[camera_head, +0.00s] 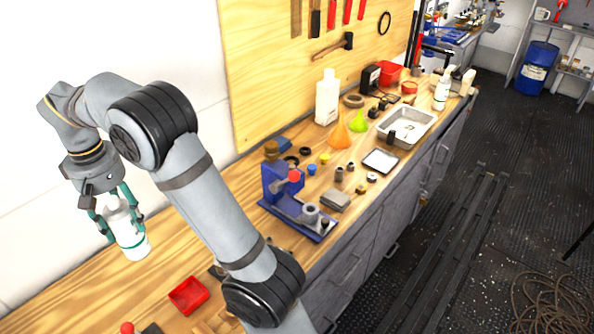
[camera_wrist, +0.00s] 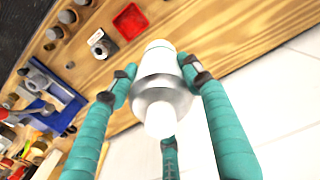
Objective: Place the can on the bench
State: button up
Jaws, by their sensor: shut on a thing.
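The can (camera_head: 130,238) is a white cylinder with a green band, held nearly upright with a slight tilt. My gripper (camera_head: 117,212) is shut on it at the left, over the wooden bench (camera_head: 83,290). In the wrist view the can (camera_wrist: 165,88) shows end-on between the teal fingers of my gripper (camera_wrist: 160,80), with a grey shoulder and a white top towards the camera. The bench top (camera_wrist: 225,25) lies beyond it. The can's lower end looks close to the bench, but I cannot tell whether it touches.
A red tray (camera_head: 189,295) lies on the bench near the can; it also shows in the wrist view (camera_wrist: 130,21). A blue vise (camera_head: 290,200) stands farther right. Several bottles, funnels and a metal basin (camera_head: 407,124) fill the far bench. Bare wood surrounds the can.

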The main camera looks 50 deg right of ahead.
jog(key=w+d+f+n+p, duration=0.1)
jog(key=w+d+f, duration=0.6)
jog(key=w+d, duration=0.45)
jog(key=s+a+f+p, duration=0.1)
jog(key=s+a+f, duration=0.2)
jog(key=a+f, duration=0.7)
jog(key=shift+s+a+f, duration=0.3)
jog(key=shift+a, duration=0.3)
jog(key=shift+f, duration=0.1)
jog(key=shift+f, duration=0.2)
jog(key=o, duration=1.3)
jog(key=shift+r, duration=0.1)
jog(key=shift+o, duration=0.7)
